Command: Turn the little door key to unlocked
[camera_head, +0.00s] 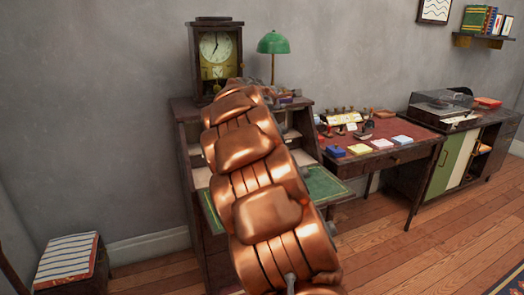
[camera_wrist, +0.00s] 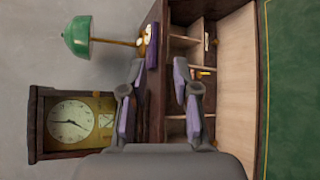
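In the wrist view, which shows the room turned on its side, my gripper (camera_wrist: 158,76) is open, with purple-padded fingers apart and nothing clearly held between them. It is in front of the upper part of the writing desk (camera_wrist: 160,20). The desk's open compartments (camera_wrist: 188,28) show beside the fingers. A small yellowish piece (camera_wrist: 206,72) is in the compartments, too small to identify. I cannot make out the little door key or its door for certain. In the head view my copper arm covers the middle of the desk (camera_head: 186,107) and hides the gripper.
A clock (camera_head: 214,58) and a green lamp (camera_head: 273,43) stand on the desk top, close to my arm. The green writing surface (camera_head: 322,184) is folded out. A red-topped table (camera_head: 385,130) and a record player (camera_head: 440,105) stand right. A striped stool (camera_head: 68,258) is left.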

